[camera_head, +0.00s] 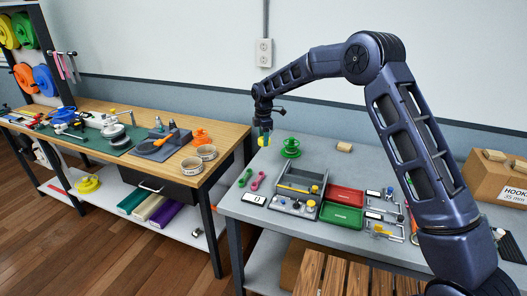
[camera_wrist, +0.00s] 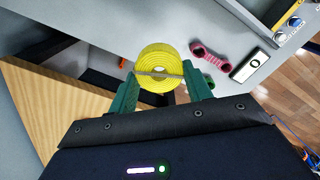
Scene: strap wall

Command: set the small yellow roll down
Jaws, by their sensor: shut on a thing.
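The small yellow roll (camera_wrist: 158,62) sits between the green fingers of my gripper (camera_wrist: 162,76) in the wrist view. My gripper is shut on it. In the head view the roll (camera_head: 263,141) is a small yellow patch below my gripper (camera_head: 264,130), near the back left corner of the grey table (camera_head: 323,153). The roll appears held above the table's left edge; its exact height over the surface I cannot tell.
A green spool (camera_head: 290,148) stands close to the right of my gripper. Pink (camera_head: 258,181) and green dumbbell-shaped pieces, a grey tray, and red (camera_head: 345,196) and green bins lie nearer the front. A wooden workbench (camera_head: 228,133) stands left across a gap. The table's back middle is mostly clear.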

